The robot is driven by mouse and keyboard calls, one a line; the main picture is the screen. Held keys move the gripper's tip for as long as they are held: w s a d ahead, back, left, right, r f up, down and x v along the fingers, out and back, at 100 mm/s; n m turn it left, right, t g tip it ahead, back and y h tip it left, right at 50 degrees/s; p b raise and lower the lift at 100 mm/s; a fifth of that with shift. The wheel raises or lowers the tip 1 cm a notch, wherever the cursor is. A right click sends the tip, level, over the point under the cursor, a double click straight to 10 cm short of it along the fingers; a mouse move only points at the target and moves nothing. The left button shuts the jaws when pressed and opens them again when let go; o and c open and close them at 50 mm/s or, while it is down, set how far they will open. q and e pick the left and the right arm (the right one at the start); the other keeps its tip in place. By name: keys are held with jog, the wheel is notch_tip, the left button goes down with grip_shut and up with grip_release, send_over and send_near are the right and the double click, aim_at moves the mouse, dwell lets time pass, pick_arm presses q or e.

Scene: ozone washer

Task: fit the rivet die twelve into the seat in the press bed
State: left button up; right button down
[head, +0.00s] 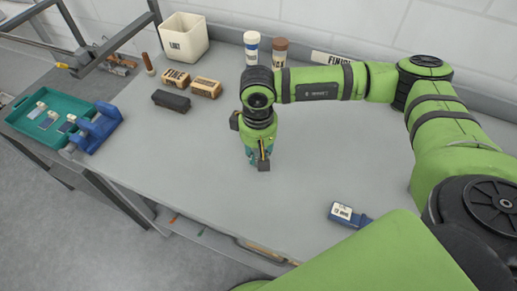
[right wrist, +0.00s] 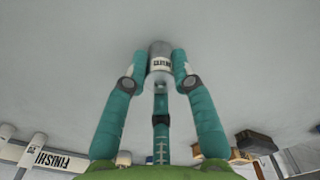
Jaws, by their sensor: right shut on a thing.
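My right gripper (head: 262,160) reaches down over the middle of the grey table. In the right wrist view its teal fingers (right wrist: 160,72) are shut on a grey cylinder (right wrist: 160,48) with a white label. I cannot read the label surely, nor tell whether this is rivet die twelve. A blue piece (head: 350,215) with a white label lies at the table's front right, apart from the gripper. A blue fixture (head: 96,127) stands at the left beside a teal tray; I cannot tell whether it is the press bed, and no seat shows clearly. My left gripper is not in view.
The teal tray (head: 35,122) holds several small labelled pieces. A dark frame (head: 115,42) rises at the back left. The table around the gripper is clear.

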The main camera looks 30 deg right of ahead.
jog(key=shift+f, duration=0.45)
jog(key=shift+f, duration=0.1)
jog(key=c, duration=1.4)
grip_release()
jog(key=shift+f, duration=0.1)
jog(key=o, duration=0.4)
